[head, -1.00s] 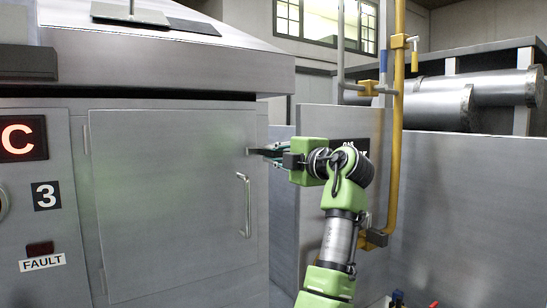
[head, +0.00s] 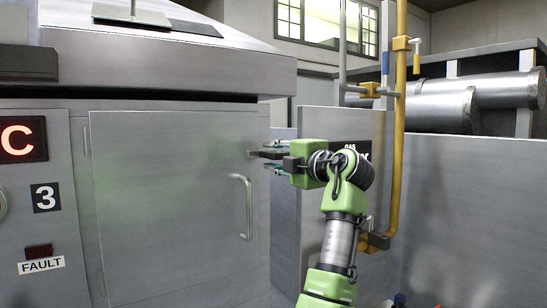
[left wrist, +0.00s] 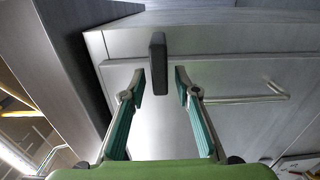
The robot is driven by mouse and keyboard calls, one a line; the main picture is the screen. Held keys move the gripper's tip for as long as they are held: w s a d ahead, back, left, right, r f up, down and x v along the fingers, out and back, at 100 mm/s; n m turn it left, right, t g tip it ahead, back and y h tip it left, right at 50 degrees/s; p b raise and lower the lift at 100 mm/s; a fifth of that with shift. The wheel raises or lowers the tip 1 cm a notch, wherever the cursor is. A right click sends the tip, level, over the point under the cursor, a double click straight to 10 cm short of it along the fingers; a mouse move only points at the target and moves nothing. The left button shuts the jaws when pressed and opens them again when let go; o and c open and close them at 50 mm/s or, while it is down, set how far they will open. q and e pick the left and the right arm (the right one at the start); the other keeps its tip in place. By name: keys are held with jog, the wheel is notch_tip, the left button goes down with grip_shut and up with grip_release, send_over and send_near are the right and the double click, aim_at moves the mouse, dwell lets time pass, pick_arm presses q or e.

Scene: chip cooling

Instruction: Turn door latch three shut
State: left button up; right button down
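In the head view the left gripper (head: 272,162) is at the latch from the right. My right gripper is in neither view.
The door's bar handle (head: 246,207) sticks out below the latch. A yellow gas pipe (head: 399,130) and a grey panel (head: 315,125) stand right of the oven. A red FAULT lamp (head: 39,251) is at the left.

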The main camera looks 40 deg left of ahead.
pick_arm(q)
jog(key=v, duration=1.2)
jog(key=shift+f, duration=0.1)
